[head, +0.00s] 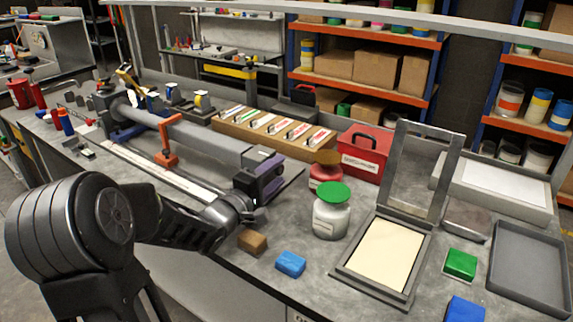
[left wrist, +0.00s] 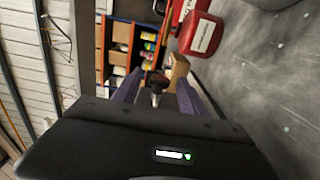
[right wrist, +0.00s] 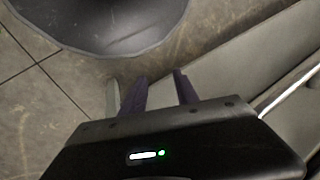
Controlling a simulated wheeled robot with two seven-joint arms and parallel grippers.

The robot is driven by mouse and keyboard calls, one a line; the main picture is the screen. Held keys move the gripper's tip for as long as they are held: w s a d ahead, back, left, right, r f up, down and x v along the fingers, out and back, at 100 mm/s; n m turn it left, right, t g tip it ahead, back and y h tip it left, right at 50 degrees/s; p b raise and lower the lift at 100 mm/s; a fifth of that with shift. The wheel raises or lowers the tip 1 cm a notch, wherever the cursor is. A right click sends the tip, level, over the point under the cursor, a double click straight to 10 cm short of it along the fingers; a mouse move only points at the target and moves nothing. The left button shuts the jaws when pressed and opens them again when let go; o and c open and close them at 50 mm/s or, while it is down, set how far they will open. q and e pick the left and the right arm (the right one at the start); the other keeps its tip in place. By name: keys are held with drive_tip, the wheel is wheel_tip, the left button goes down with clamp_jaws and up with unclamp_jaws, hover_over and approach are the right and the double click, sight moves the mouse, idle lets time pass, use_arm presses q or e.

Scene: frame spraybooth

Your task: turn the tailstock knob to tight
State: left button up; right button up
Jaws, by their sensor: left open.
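The long grey bar fixture (head: 205,137) runs along the bench, with its grey tailstock block (head: 262,154) at the near right end. My left gripper (head: 265,178) is at this end, its purple fingers beside the block. In the left wrist view the two fingers (left wrist: 157,92) stand apart. A small metal stem with a dark head (left wrist: 156,82), which looks like the tailstock knob, shows between them; I cannot tell if they touch it. The knob is not clear in the head view. My right gripper (right wrist: 160,90) shows only in its wrist view, fingers apart and empty, low over the floor.
A red jar (head: 325,173) with a brown lid and a grey jar with a green lid (head: 332,212) stand right of the left gripper. Brown (head: 252,242) and blue (head: 290,263) blocks lie near the bench's front edge. A hinged frame (head: 385,255) stands further right.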

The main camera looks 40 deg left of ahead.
sight(283, 167)
use_arm(q)
drive_tip(key=shift+w, duration=2.4)
clamp_jaws()
